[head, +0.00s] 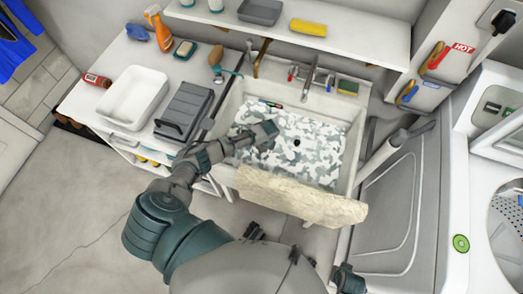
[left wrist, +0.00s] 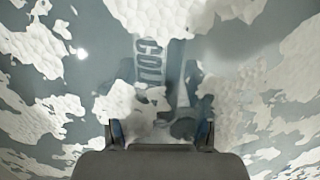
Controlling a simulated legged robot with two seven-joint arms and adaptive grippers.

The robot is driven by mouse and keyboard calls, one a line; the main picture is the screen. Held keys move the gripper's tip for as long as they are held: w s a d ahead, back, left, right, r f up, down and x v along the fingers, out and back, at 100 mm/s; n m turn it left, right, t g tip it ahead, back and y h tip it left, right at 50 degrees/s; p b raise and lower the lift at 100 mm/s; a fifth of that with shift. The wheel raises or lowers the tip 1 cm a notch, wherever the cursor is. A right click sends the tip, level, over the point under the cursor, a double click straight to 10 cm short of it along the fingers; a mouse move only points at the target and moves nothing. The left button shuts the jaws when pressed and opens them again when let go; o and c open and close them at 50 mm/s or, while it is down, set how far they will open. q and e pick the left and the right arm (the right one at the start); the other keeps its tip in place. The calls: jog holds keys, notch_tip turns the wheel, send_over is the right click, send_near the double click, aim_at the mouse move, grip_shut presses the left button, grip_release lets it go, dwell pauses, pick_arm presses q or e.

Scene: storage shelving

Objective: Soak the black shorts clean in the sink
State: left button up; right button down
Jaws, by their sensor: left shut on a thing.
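The sink (head: 352,140) is filled with grey water covered by patchy white foam (head: 315,150). My left gripper (head: 270,129) reaches in from the left and is low over or in the foam. In the left wrist view its two fingertips (left wrist: 160,130) point into foam and water. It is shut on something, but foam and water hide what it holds. I cannot make out the black shorts in either view.
A faucet (head: 310,74) stands at the sink's back edge. A white tub (head: 133,98) and a grey case (head: 184,111) stand on the left counter. A sponge (head: 348,87) is at the back right.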

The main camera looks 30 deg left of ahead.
pick_arm(q)
jog(key=o, duration=1.3)
jog(key=shift+o, duration=0.2)
notch_tip(320, 180, up, 12)
jog(key=d, duration=0.1)
jog(key=shift+w+d, duration=0.25)
jog(key=shift+d, duration=0.1)
